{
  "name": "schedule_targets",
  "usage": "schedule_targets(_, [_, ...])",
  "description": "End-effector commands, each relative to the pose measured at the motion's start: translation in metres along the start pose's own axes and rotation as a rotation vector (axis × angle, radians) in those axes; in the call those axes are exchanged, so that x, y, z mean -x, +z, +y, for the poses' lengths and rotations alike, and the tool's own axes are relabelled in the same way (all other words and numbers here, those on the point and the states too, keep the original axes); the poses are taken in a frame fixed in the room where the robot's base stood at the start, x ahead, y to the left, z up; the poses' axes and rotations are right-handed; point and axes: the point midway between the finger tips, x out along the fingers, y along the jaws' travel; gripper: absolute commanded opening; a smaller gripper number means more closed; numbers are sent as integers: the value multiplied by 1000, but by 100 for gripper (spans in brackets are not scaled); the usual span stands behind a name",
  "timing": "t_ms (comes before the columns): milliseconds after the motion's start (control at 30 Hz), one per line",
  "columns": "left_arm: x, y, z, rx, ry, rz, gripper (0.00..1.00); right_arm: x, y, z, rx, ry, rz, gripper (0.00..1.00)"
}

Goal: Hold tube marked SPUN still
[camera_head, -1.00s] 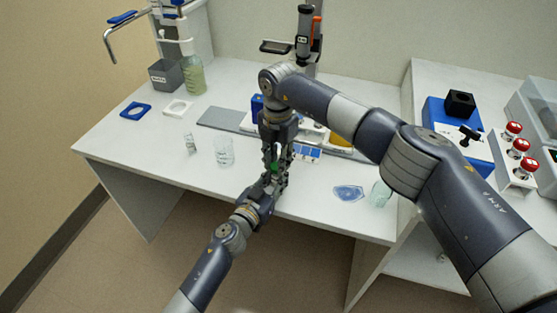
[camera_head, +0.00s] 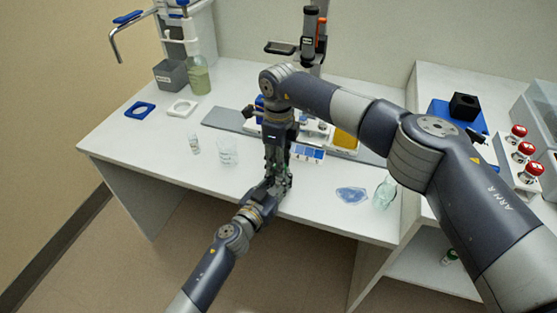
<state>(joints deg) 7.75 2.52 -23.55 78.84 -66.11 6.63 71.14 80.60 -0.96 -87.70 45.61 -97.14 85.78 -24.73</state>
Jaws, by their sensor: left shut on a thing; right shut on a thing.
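My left gripper (camera_head: 274,184) and my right gripper (camera_head: 279,165) meet over the front part of the bench. The left comes from the front left, the right reaches down from above. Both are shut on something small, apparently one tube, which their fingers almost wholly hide. Its marking cannot be read, so I cannot tell whether it is the tube marked SPUN. A small clear tube with a white label (camera_head: 194,145) is on the bench to the left, apart from both grippers; its writing is too small to read.
A clear beaker (camera_head: 227,153) is left of the grippers. A blue dish (camera_head: 351,194) and a glass bottle (camera_head: 384,192) are right, near the front edge. A grey plate (camera_head: 228,119) lies behind. The front-left bench is clear.

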Motion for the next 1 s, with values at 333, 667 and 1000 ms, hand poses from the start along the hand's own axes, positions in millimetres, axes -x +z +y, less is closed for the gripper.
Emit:
schedule_targets(333, [-1,0,9,-4,17,1,0,2,5,13,677,8,-11,0])
schedule_targets(667, [-2,0,8,-4,16,1,0,1,1,15,1068,10,-6,0])
schedule_targets(1000, [-2,0,7,-4,14,1,0,1,1,16,1085,13,-6,31])
